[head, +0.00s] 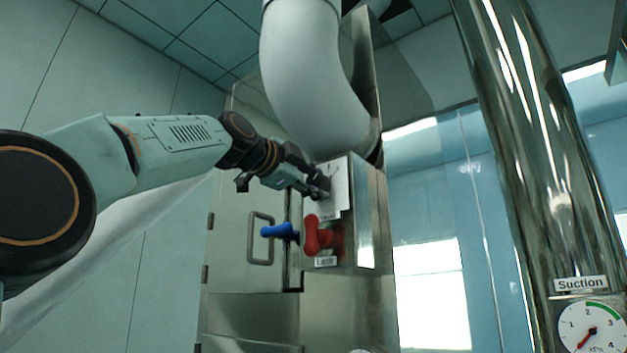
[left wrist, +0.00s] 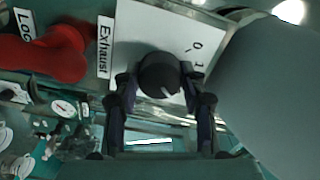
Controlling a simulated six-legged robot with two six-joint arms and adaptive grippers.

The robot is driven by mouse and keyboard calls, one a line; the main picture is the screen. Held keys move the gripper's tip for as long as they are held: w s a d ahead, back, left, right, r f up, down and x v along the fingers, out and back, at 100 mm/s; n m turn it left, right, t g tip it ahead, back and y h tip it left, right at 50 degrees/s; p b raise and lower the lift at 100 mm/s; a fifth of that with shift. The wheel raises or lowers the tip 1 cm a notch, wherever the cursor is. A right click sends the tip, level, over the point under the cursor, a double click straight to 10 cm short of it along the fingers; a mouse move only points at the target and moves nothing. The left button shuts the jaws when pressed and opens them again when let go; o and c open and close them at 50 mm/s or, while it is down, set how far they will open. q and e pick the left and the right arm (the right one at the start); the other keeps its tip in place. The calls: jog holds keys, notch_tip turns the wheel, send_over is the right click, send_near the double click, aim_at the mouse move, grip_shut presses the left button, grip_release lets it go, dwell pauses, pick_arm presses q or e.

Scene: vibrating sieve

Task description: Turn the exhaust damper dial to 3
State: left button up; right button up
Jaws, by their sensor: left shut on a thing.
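The black exhaust damper dial (left wrist: 158,72) sits on a white plate (left wrist: 135,35) with an "Exhaust" label (left wrist: 104,47) in the left wrist view. The digits 0 and 1 show on the plate beside it; other digits are hidden or unreadable. A short white mark on the dial points toward the lower right of that view. My left gripper (left wrist: 160,88) is shut on the dial, one finger on each side. In the head view the left gripper (head: 318,188) is at the white plate (head: 341,187) on the metal housing and hides the dial. My right gripper is not in view.
Just below the plate is a red handle (head: 314,236) with a label (head: 325,261), and a blue handle (head: 281,232) is to its left. A grey door handle (head: 261,238) is further left. A large white duct (head: 311,75) hangs above. A suction gauge (head: 591,331) is at the lower right.

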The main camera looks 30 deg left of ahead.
pick_arm(q)
jog(key=shift+m, duration=0.6)
